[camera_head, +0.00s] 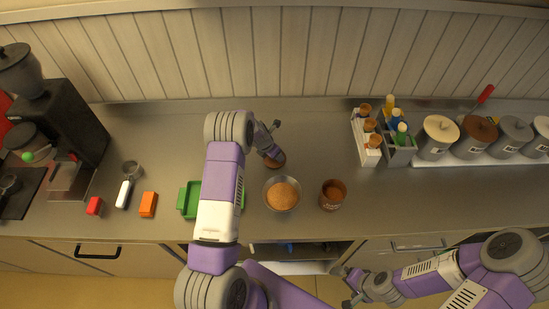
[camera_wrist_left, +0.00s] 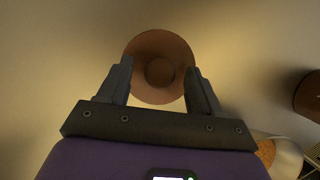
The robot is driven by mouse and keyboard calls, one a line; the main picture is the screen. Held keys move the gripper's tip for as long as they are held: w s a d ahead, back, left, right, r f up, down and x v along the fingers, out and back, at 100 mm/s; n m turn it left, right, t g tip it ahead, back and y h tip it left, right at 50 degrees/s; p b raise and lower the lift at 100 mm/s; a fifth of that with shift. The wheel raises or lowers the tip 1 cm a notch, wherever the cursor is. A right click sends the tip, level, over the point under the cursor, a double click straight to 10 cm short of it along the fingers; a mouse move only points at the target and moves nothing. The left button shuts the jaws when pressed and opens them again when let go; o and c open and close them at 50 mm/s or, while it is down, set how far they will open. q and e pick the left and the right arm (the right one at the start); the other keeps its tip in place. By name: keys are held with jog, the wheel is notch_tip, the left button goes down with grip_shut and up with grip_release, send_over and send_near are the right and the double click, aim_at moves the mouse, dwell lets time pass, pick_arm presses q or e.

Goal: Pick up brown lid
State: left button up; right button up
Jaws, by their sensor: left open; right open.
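A round brown piece (camera_wrist_left: 160,68) with a raised round middle, like a knobbed lid, lies on the counter between the spread fingers of my left gripper (camera_wrist_left: 158,75) in the left wrist view. In the head view, a brown edge of it (camera_head: 276,161) shows under my left gripper (camera_head: 270,142), which hides most of it. The fingers are open; contact cannot be told. Another brown lid (camera_head: 480,127) sits on a grey well in the row at the right. My right gripper (camera_head: 354,286) is open and empty, low in front of the counter.
A bowl of brown crumbs (camera_head: 282,194) and a brown tin (camera_head: 332,195) stand just in front of my left gripper. A green tray (camera_head: 188,200) is partly behind my left arm. A bottle caddy (camera_head: 368,138) stands right. The counter between tin and caddy is clear.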

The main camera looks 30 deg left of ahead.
pick_arm(q)
jog(key=shift+c, duration=0.2)
grip_shut()
